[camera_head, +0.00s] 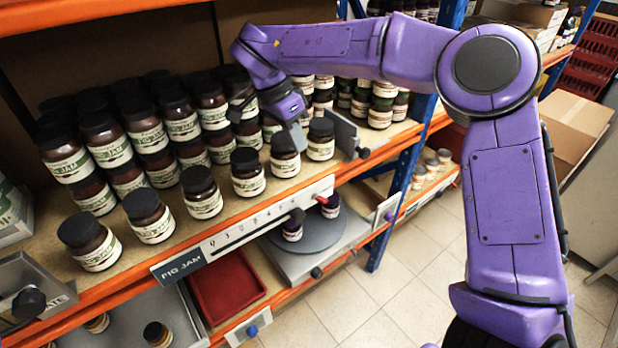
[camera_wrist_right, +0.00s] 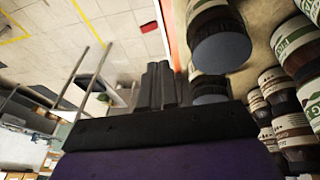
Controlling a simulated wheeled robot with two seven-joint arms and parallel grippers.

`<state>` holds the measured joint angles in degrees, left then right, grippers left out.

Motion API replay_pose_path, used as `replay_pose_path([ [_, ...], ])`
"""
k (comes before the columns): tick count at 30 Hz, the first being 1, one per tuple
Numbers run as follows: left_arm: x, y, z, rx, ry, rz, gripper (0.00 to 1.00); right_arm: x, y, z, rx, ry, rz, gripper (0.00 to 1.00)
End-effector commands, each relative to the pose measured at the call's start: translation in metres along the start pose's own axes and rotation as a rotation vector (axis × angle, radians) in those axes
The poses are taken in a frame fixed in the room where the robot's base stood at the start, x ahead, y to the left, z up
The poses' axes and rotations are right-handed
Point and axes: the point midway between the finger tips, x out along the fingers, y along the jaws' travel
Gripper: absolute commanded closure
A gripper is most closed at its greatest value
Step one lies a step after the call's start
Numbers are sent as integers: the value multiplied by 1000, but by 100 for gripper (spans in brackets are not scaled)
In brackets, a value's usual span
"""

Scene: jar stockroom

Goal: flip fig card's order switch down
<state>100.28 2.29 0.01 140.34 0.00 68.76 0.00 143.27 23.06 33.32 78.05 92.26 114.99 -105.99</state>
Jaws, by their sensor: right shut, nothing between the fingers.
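The fig card (camera_head: 181,264) is a dark plate reading "FIG JAM" on the upper shelf's front edge. My right gripper (camera_head: 299,136) is shut and empty, above the front jars at the shelf's right, behind and above the switch. In the right wrist view its closed fingers (camera_wrist_right: 158,84) show beside jar lids. My left gripper is not in view.
Several fig jam jars (camera_head: 204,193) stand close along the shelf edge. A grey metal divider (camera_head: 342,132) with a black knob stands right of them. Below are a red tray (camera_head: 225,287) and a round grey plate (camera_head: 318,232). Open floor (camera_head: 400,285) lies in front.

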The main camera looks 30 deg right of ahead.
Motion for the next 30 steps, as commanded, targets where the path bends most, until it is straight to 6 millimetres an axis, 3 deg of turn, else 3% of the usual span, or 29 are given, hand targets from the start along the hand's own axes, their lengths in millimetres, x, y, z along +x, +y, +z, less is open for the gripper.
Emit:
replay_pose_path([
  [5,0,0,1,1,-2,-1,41,2,-3,0,-2,2,2,100],
  [8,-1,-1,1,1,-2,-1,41,13,-7,0,-3,2,9,100],
  [21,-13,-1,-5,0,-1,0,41,106,-8,-2,-1,1,15,100],
  [30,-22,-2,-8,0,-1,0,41,140,2,8,0,3,11,100],
])
